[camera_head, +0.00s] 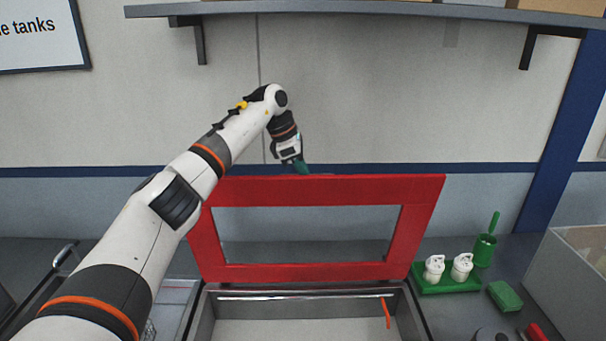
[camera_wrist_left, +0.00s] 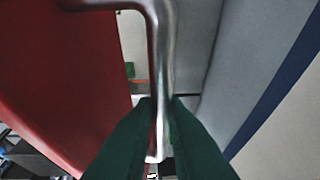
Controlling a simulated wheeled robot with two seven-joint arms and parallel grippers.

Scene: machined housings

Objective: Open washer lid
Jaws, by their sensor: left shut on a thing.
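The washer lid (camera_head: 325,188) is a red frame with a clear window, standing raised and nearly upright at the back of the grey washer tub (camera_head: 205,318). My left gripper (camera_head: 304,170) is at the lid's top edge, its fingertips partly hidden behind it. In the left wrist view the green fingers (camera_wrist_left: 161,105) are shut on a shiny metal handle (camera_wrist_left: 166,50). The red lid (camera_wrist_left: 65,75) fills the left side of that view. My right gripper is not in view.
A green tray (camera_head: 447,287) with two white housings (camera_head: 433,268) stands right of the washer. A green cup with a brush (camera_head: 484,250) and a green block (camera_head: 505,296) are near it. A grey bin (camera_head: 570,280) is at the far right. A shelf (camera_head: 350,8) runs overhead.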

